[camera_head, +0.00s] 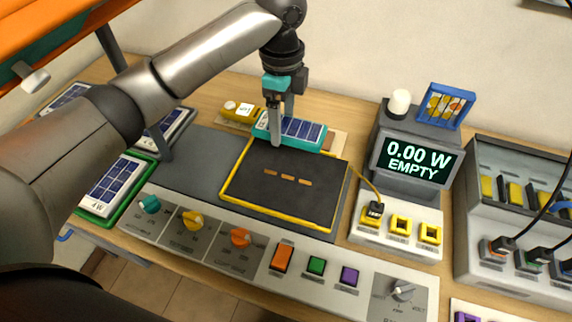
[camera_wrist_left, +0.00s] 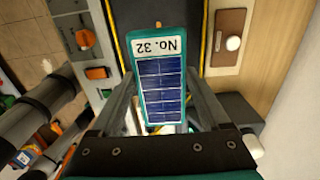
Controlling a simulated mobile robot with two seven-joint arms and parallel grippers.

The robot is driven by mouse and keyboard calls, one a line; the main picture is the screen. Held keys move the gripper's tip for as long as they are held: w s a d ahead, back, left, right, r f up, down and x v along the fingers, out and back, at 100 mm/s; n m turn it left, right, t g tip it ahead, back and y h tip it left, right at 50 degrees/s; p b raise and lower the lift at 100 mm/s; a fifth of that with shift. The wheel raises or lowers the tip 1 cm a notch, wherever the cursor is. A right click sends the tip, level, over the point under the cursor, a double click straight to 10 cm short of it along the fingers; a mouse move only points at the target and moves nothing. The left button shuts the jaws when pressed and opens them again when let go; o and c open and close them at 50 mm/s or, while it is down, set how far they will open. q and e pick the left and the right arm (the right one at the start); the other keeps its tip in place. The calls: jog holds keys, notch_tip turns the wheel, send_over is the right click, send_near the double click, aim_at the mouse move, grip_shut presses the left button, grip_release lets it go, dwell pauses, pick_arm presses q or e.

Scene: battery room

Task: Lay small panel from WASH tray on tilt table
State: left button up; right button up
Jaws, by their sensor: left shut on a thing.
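My left gripper (camera_head: 283,124) is shut on the small panel (camera_head: 305,132), which has a teal frame and blue cells. The panel is over the far edge of the tilt table (camera_head: 260,172), a dark plate with a yellow rim and orange dashes. I cannot tell whether the panel touches the plate. In the left wrist view the panel (camera_wrist_left: 160,75) shows a "No. 32" label and sits between the fingers of the left gripper (camera_wrist_left: 162,100). A green tray (camera_head: 80,212) with a panel marked "4 W" is at the left; no WASH label is readable. My right gripper is out of view.
A meter (camera_head: 417,160) reading "0.00 W EMPTY" stands right of the tilt table, with a yellow cable. A control strip with knobs and buttons (camera_head: 262,258) runs along the front. A yellow device (camera_head: 240,112) lies behind the table. The plate's middle is clear.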

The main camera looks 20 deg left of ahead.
aim_at(283, 124)
pick_arm(q)
notch_tip(283, 124, down, 10)
jog(key=shift+f+b, duration=0.15)
jog(key=shift+b, duration=0.4)
jog(key=shift+f, duration=0.85)
jog(key=shift+f+b, duration=0.4)
jog(key=shift+f, duration=1.25)
jog(key=shift+f, duration=0.15)
jog(key=o, duration=1.4)
notch_tip(283, 124, up, 12)
jog(key=shift+r+p, duration=0.15)
jog(key=shift+p, duration=0.75)
